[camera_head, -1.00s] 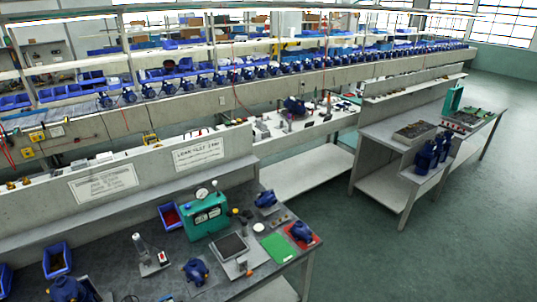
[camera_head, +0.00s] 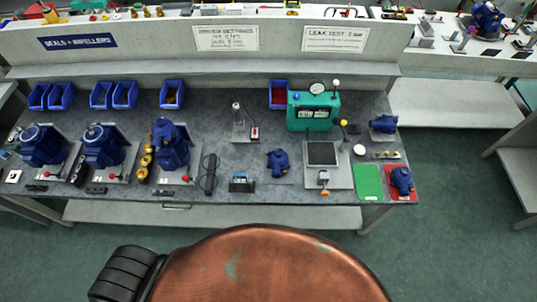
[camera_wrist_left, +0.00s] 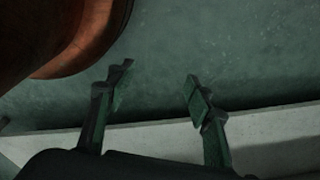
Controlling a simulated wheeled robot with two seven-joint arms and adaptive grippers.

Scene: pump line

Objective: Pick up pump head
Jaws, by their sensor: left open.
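Several blue pump parts are on the grey bench (camera_head: 225,125) in the head view. One blue pump head (camera_head: 278,162) sits alone near the bench's front middle. Another blue part (camera_head: 383,124) is at the right, behind a third blue part (camera_head: 402,178) on a red mat. Blue pump assemblies (camera_head: 103,148) stand on plates at the left. Which one the task means cannot be told. My left gripper (camera_wrist_left: 158,80) is open and empty in the left wrist view, above the green floor and a pale ledge, away from any pump part. My right gripper is not in view.
A teal gauge box (camera_head: 313,112), a green mat (camera_head: 368,182), a dark-topped scale (camera_head: 322,153) and a small stand (camera_head: 238,125) are on the bench. Blue bins (camera_head: 172,94) line its back. A low shelf (camera_head: 215,216) runs underneath. Open floor lies at the right.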

